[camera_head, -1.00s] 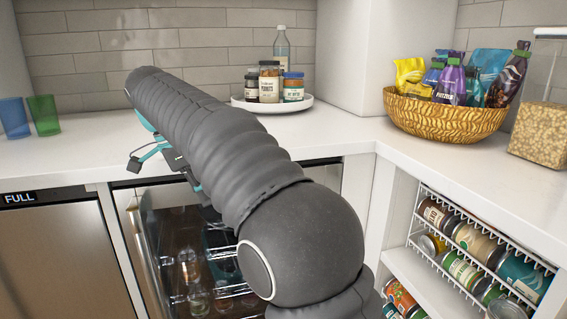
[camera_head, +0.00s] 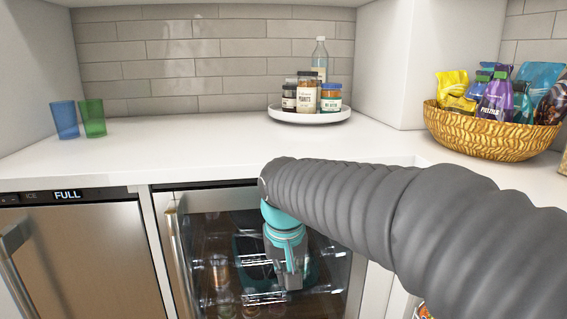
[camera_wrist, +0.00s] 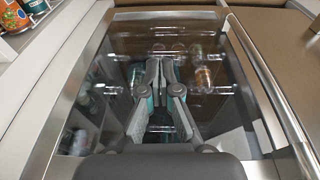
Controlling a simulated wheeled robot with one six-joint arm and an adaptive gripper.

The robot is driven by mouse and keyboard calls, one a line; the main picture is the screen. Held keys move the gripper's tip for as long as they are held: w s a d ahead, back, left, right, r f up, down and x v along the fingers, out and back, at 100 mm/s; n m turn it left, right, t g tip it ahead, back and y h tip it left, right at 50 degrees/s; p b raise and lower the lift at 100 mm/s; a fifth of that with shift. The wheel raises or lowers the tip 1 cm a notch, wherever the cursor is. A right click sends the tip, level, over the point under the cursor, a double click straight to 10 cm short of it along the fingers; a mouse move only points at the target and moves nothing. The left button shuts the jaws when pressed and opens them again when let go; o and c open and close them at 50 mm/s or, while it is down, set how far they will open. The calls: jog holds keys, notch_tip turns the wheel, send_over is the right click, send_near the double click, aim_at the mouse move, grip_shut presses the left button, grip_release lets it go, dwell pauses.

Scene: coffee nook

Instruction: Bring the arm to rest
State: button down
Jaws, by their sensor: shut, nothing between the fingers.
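My arm reaches in from the right in the head view, and my gripper (camera_head: 291,280) hangs pointing down in front of the glass-door fridge (camera_head: 171,250). In the wrist view my gripper (camera_wrist: 160,62) shows with its fingers together and nothing between them. The glass door of the fridge (camera_wrist: 205,120) fills the middle of that view. Part of the fridge front is hidden behind my gripper and arm.
A blue cup (camera_head: 65,120) and a green cup (camera_head: 92,118) stand at the counter's left. A white round tray (camera_head: 310,117) holds jars and a bottle. A woven basket (camera_head: 490,137) of snack bags sits at right. The counter (camera_head: 190,140) between is clear.

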jog(key=s+d+f+m+t, duration=0.2)
jog(key=s+d+t, duration=0.1)
jog(key=s+d, duration=1.2)
jog(key=shift+s+d+f, duration=0.25)
jog(key=shift+s+f, duration=0.1)
jog(key=shift+s, duration=0.5)
